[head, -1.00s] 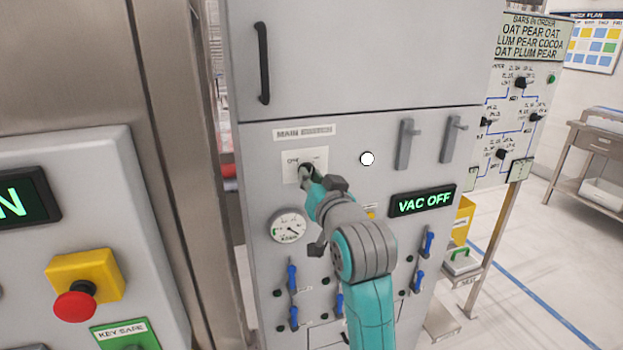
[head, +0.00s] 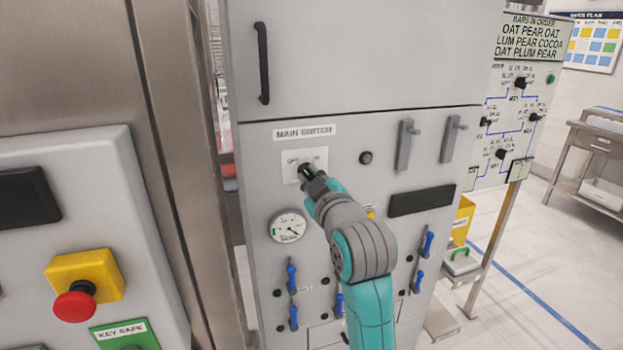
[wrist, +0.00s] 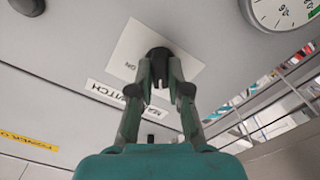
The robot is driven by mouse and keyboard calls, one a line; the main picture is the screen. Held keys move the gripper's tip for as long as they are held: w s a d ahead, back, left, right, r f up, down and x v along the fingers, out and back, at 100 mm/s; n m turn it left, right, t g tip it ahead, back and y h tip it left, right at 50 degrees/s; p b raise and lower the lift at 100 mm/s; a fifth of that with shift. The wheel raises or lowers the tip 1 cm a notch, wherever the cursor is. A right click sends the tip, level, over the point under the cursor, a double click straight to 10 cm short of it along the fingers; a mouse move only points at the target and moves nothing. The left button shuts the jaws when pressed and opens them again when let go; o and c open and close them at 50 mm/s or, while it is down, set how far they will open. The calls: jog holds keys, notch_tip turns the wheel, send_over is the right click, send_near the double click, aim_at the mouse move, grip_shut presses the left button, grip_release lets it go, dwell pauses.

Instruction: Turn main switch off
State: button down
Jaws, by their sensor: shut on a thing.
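The main switch is a black knob (wrist: 158,54) on a white plate (head: 293,163) under the "MAIN SWITCH" label (head: 304,132) on the grey cabinet. In the head view the knob is mostly hidden by my gripper (head: 307,174). In the wrist view my gripper (wrist: 160,72) has both fingers closed on the sides of the knob. The word "ON" shows on the plate in the wrist view; the other marking is too small to read in the head view.
The display (head: 422,200) on the cabinet is dark, as is the display (head: 27,196) on the left panel. The round lamp (head: 366,158) is dark.

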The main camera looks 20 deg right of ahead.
jog(key=shift+n, duration=0.8)
jog(key=c, duration=1.1)
grip_release()
jog(key=s, duration=0.7)
jog(key=shift+s, duration=0.25)
